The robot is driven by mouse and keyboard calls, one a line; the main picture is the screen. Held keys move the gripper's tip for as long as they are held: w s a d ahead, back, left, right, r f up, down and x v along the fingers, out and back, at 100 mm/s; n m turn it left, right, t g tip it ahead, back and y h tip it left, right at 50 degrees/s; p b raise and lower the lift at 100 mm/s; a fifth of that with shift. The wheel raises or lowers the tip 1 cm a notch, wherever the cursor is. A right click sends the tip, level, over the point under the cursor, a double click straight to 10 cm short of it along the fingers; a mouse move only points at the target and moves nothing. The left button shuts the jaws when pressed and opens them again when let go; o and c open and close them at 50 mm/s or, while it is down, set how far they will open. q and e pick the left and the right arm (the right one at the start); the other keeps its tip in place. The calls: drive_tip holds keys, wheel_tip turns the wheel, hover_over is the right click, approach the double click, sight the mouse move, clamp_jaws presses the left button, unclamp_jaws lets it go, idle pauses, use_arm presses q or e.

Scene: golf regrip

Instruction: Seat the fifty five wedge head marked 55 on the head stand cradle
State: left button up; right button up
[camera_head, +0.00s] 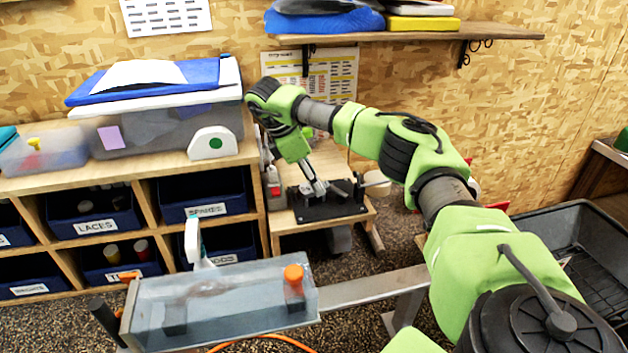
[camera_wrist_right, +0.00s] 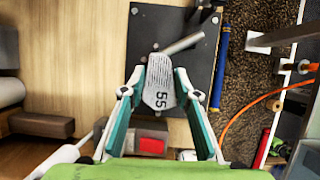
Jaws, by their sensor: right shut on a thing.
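The wedge head (camera_wrist_right: 160,86), grey with grooves and the number 55, is between the fingertips of my right gripper (camera_wrist_right: 158,78) in the right wrist view. The gripper is shut on it. A pale metal rod (camera_wrist_right: 185,43) slants up and right from beside the head. Behind them is the black plate of the head stand (camera_wrist_right: 145,25). In the head view the right gripper (camera_head: 314,186) points down over the stand's black base (camera_head: 335,210). The cradle is hard to make out, and I cannot tell whether the head touches it. My left gripper is not in view.
The stand is on a small wooden table (camera_head: 283,221). A red and grey block (camera_wrist_right: 150,140) is close below the gripper in the wrist view. A shelf unit with bins (camera_head: 95,228) stands left. A clear tank (camera_head: 225,300) is in front.

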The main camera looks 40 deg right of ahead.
drive_tip(key=o, duration=1.2)
drive_tip(key=shift+r, duration=0.1)
drive_tip(key=shift+r+p, duration=2.15)
drive_tip(key=shift+r, duration=1.35)
drive_tip(key=shift+s+a+f, duration=0.1)
drive_tip(key=shift+f, duration=0.05)
